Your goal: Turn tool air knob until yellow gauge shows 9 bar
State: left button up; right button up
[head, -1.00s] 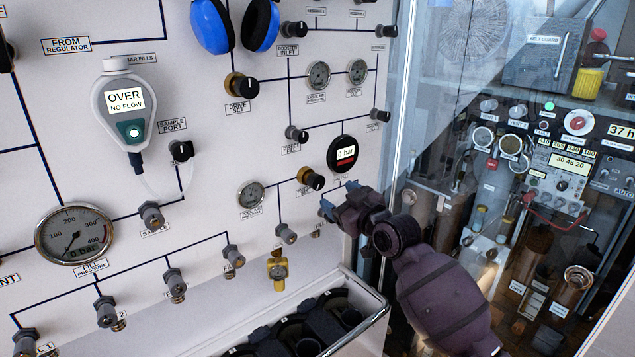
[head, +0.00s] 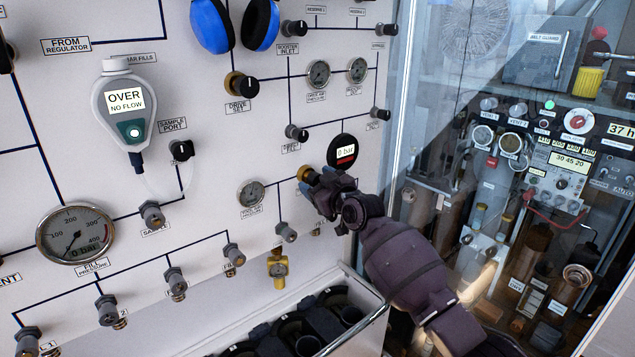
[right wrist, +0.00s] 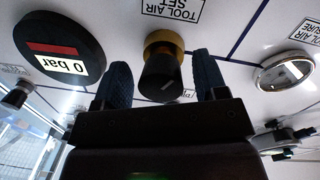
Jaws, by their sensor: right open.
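The tool air knob (right wrist: 162,78) is a black cap on a brass collar under the label TOOL AIR SET (right wrist: 174,8). In the right wrist view my right gripper (right wrist: 164,84) is open, with one blue finger on each side of the knob; I cannot tell whether they touch it. In the head view my right gripper (head: 318,186) covers most of the knob, and its brass collar (head: 304,173) shows. A small yellow fitting (head: 278,269) with a round face sits lower on the panel; its reading is too small to read. My left gripper is out of view.
A black round display (head: 343,152) reading 0 bar is just above my right gripper. A small dial gauge (head: 251,192) is left of it. A black-lined tray (head: 362,322) juts out below. Glass (head: 420,130) stands to the right.

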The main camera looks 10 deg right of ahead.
jog(key=c, duration=0.9)
jog(key=shift+m+p, duration=0.45)
jog(key=shift+m, duration=0.65)
jog(key=o, duration=0.9)
jog(key=v, duration=1)
jog(key=shift+s+b, duration=0.4)
jog(key=shift+b, duration=0.05)
jog(key=shift+d+r, duration=0.1)
jog(key=shift+d, duration=0.05)
dwell(0.4)
